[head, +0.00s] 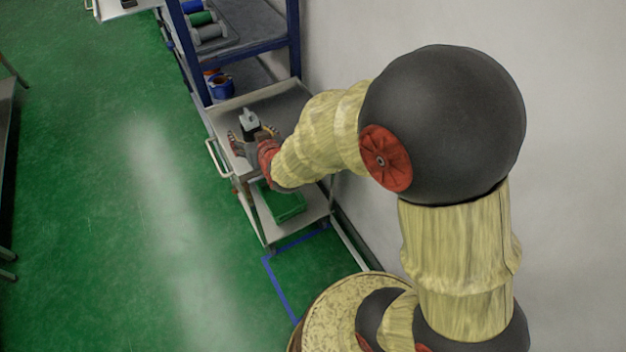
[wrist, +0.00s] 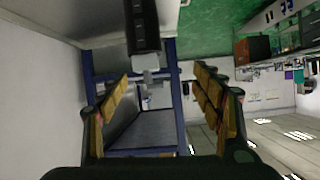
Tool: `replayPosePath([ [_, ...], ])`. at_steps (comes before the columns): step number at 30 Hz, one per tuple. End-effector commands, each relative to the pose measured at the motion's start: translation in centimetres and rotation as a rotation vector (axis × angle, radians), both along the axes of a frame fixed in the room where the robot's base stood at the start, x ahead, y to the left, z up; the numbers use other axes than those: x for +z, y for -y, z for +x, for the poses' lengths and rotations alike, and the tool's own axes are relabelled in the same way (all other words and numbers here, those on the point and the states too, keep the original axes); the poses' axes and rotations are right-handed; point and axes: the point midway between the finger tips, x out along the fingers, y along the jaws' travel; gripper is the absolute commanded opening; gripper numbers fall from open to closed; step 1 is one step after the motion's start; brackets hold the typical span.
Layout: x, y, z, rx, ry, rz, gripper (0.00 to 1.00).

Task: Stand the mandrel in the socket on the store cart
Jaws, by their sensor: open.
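The mandrel, a black body with a pale grey top (head: 248,118), stands about upright over the top tray of the store cart (head: 283,107). In the wrist view, which is upside down, the mandrel (wrist: 142,28) comes down from the tray with its grey end lowest. My gripper (head: 251,139) is level over the tray at the mandrel. In the wrist view its two yellow-padded fingers (wrist: 162,74) are wide apart, one on each side of the mandrel, with no contact visible. The mandrel's foot and the socket are hidden, so I cannot tell how it is seated.
A blue rack (head: 245,48) with spools stands just behind the cart. A green bin (head: 283,203) sits on the cart's lower shelf. The wall is close on the right. Open green floor (head: 110,180) lies to the left, and blue tape (head: 279,286) marks the floor before the cart.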

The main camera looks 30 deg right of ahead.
Motion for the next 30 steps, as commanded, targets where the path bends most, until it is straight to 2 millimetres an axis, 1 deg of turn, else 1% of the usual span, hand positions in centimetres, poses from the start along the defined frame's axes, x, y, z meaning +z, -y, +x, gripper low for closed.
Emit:
replayPosePath([
  [1, 2.2, 0.0, -0.9, 0.01, -0.031, 0.005, 0.66],
  [2, 3.0, 0.0, -1.6, 0.017, -0.059, 0.007, 0.66],
  [3, 4.1, -0.1, -2.7, 0.027, -0.095, 0.007, 0.66],
  [5, 5.7, 0.0, -4.7, 0.039, -0.15, 0.007, 0.66],
  [6, 6.8, 0.1, -6.1, 0.046, -0.185, 0.005, 0.66],
  [8, 8.2, 0.2, -8.6, 0.057, -0.241, 0.0, 0.66],
  [9, 9.1, 0.4, -10.4, 0.063, -0.277, -0.004, 0.66],
  [11, 10.2, 0.7, -13.3, 0.07, -0.333, -0.012, 0.66],
  [12, 11.0, 0.9, -15.3, 0.073, -0.37, -0.018, 0.66],
  [13, 11.5, 1.1, -16.9, 0.075, -0.397, -0.023, 0.66],
  [14, 11.9, 1.3, -18.4, 0.076, -0.423, -0.026, 0.66],
  [15, 12.3, 1.5, -20.4, 0.077, -0.456, -0.032, 0.66],
  [18, 13.1, 2.0, -24.9, 0.075, -0.53, -0.046, 0.66],
  [21, 13.5, 2.5, -28.1, 0.071, -0.584, -0.054, 0.66],
  [24, 13.6, 2.7, -29.9, 0.069, -0.615, -0.059, 0.66],
  [25, 13.6, 2.7, -30.3, 0.067, -0.621, -0.06, 0.66],
  [30, 13.5, 2.8, -30.6, 0.068, -0.63, -0.061, 0.66],
])
